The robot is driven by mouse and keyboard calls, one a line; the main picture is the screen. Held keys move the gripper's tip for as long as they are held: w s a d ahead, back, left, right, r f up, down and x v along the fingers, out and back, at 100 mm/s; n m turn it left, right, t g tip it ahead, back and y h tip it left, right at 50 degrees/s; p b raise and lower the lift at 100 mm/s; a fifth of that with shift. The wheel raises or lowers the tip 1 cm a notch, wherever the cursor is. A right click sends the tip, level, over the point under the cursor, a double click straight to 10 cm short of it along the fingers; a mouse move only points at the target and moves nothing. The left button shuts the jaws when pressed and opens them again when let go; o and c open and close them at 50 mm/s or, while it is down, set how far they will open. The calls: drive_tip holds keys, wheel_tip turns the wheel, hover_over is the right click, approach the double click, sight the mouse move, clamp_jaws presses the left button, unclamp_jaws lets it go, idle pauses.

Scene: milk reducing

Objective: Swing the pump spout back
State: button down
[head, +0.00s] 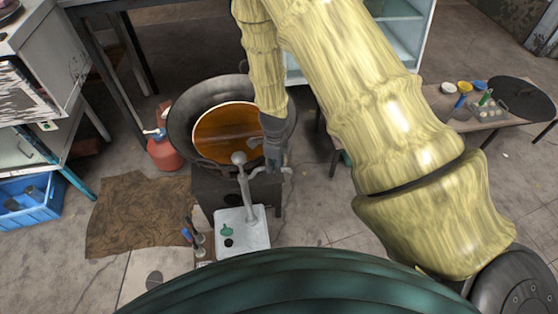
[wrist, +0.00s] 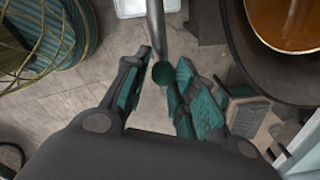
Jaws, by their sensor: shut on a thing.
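The pump is a pale grey post (head: 246,192) rising from a light block-like base (head: 242,238) in front of the wok. A round knob tops the post. The pump spout (head: 286,171) reaches right from the upper post, partly hidden by my gripper (head: 273,157). In the wrist view, a grey pipe (wrist: 156,30) runs down to a dark green round end (wrist: 162,74) between the teal-padded fingers of my gripper (wrist: 165,60). My gripper is shut on the spout, just in front of the wok's rim.
A dark wok (head: 184,115) holding brown liquid (head: 230,128) stands on a dark stove (head: 215,188). A red jug (head: 165,153) stands left of it. A low table (head: 455,140) with small bowls is at right. A blue crate (head: 32,205) is at left.

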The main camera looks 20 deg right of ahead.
drive_tip(key=shift+w+a+r, duration=0.1)
drive_tip(key=shift+w+a, duration=0.1)
drive_tip(key=c, duration=1.3)
unclamp_jaws()
drive_tip(key=shift+o, duration=0.2)
drive_tip(key=shift+s+d, duration=0.1)
wheel_tip(320, 180, up, 12)
